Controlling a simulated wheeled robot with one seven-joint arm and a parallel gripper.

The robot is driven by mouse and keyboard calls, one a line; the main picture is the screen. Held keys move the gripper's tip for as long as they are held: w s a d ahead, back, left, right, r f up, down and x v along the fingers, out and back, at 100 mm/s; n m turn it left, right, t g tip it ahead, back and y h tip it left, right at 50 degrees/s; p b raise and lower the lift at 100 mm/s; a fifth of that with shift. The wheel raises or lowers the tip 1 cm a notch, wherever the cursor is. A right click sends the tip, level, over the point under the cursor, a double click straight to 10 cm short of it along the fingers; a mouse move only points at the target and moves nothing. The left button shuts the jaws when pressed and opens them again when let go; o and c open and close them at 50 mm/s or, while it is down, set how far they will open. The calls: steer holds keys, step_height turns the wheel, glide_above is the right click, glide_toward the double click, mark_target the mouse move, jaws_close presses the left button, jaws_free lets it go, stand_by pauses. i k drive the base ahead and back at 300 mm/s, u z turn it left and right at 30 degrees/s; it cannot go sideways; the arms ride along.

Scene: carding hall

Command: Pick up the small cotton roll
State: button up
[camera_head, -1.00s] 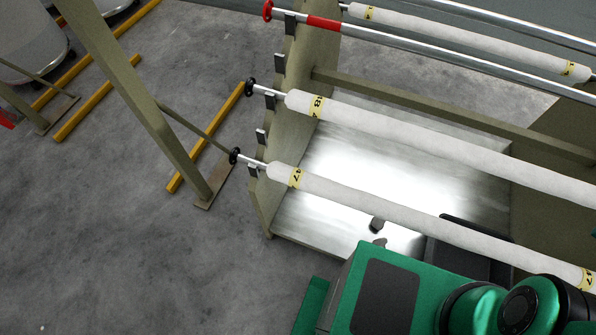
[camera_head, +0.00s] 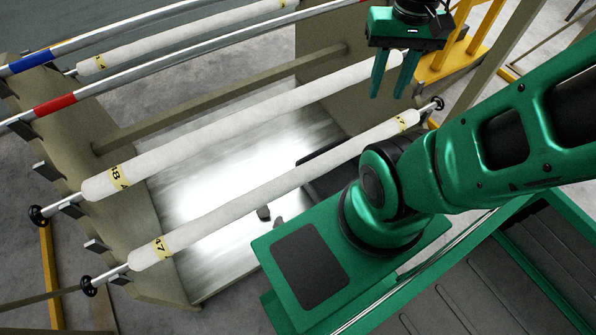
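Several long white cotton rolls lie on metal rods across a rack. The nearest roll (camera_head: 265,195) has yellow bands that look like "47" at both ends. The roll behind it (camera_head: 235,120) has a band that looks like "48". A third roll (camera_head: 190,35) lies further back. I cannot tell which is the small one. My gripper (camera_head: 388,95) hangs at the upper right with its two green fingers pointing down and apart, empty. The fingers overlap the far end of the "48" roll in the picture; I cannot tell whether they touch it.
The rack's notched end wall (camera_head: 75,135) stands at left, with black rod knobs (camera_head: 88,286) sticking out. A shiny metal sheet (camera_head: 195,190) lies below the rolls. Two bare rods with red and blue bands cross at the back. A yellow stand (camera_head: 440,62) is beyond my gripper.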

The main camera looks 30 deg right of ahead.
mark_target(165, 247)
steer(key=z, duration=0.2)
steer(key=k, duration=0.5)
steer(key=z, duration=0.6)
steer(key=k, duration=0.8)
steer(key=z, duration=0.15)
steer(key=i, duration=0.85)
steer(key=u, duration=0.4)
